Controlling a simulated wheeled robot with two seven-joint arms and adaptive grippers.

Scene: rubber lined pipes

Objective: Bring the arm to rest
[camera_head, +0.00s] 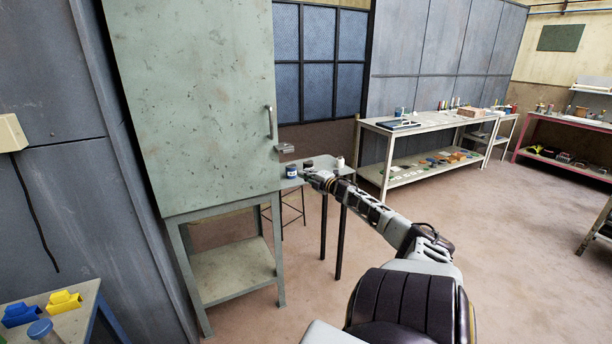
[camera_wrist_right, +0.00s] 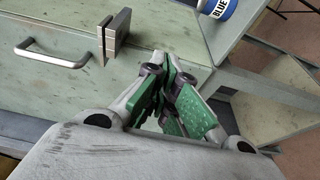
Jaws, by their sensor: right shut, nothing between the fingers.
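My right arm reaches in from the lower right of the head view. Its gripper (camera_head: 308,172) is small there, in front of the small table beside the green cabinet. In the wrist view the right gripper (camera_wrist_right: 172,62) is shut, with its green-sided fingers together and nothing between them. The cabinet (camera_head: 190,100) stands with its door flat to its front. Its door handle (camera_head: 270,122) and a latch block (camera_head: 285,148) are left of the gripper in the head view. The handle (camera_wrist_right: 50,58) and the latch block (camera_wrist_right: 116,36) also show near the fingers in the wrist view. My left gripper does not show.
A blue labelled can (camera_head: 291,172) stands on the small table (camera_head: 345,178) close to my right gripper; the can (camera_wrist_right: 215,8) is also in the wrist view. Workbenches (camera_head: 425,130) line the back. Open floor (camera_head: 520,235) lies to the right.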

